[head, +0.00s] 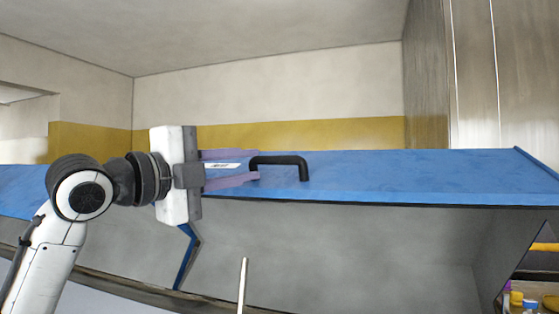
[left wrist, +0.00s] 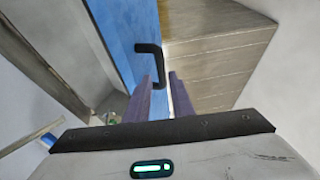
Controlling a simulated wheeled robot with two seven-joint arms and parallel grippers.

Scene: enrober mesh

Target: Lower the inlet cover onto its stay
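The inlet cover (head: 400,175) is a long blue panel across the head view, raised above a grey opening. It carries a black bar handle (head: 303,170); the handle also shows in the left wrist view (left wrist: 148,48). My left gripper (head: 258,167) is open at the handle's left end. In the left wrist view its two purple fingers (left wrist: 161,78) stand apart, with the near end of the handle between or just ahead of the tips. I cannot tell if they touch it. A pale upright rod (head: 243,285) stands below the cover; I cannot tell if it is the stay. My right gripper is not in view.
A bent blue strip (head: 185,262) hangs below the cover's edge behind my left gripper. Several small coloured containers (head: 524,303) stand at the lower right. A tall metal panel (head: 500,75) rises at the right. The space above the cover is clear.

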